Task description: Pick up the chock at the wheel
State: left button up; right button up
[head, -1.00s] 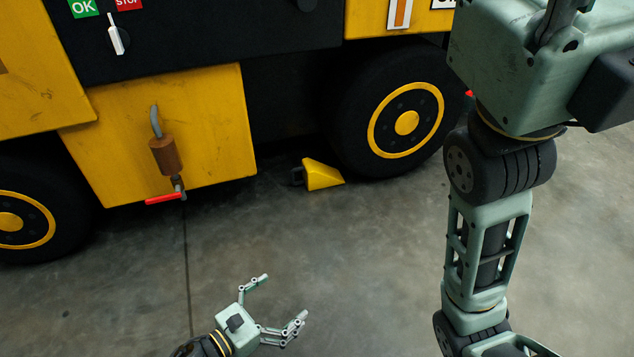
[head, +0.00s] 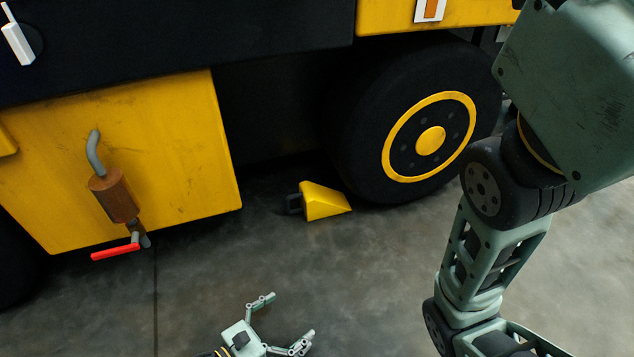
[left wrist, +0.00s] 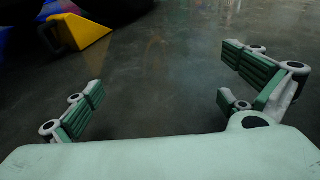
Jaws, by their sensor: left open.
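The yellow wedge chock (head: 324,202) lies on the floor against the left side of the black wheel (head: 425,130) with a yellow ring. Its dark handle (head: 294,203) points left, away from the wheel. My left gripper (head: 289,318) is open and empty, low in the head view, in front of the chock and apart from it. In the left wrist view the chock (left wrist: 80,35) shows at the upper left, beyond the open fingers (left wrist: 162,88). My right arm stands at the right of the head view; its gripper is out of the picture.
The yellow and black vehicle (head: 130,180) fills the back. A brown cylinder on a grey pipe (head: 113,195) with a red lever (head: 116,252) sticks out at its left. The concrete floor (head: 220,280) between my left gripper and the chock is clear.

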aim_at(317, 201)
jog(key=i, duration=1.1)
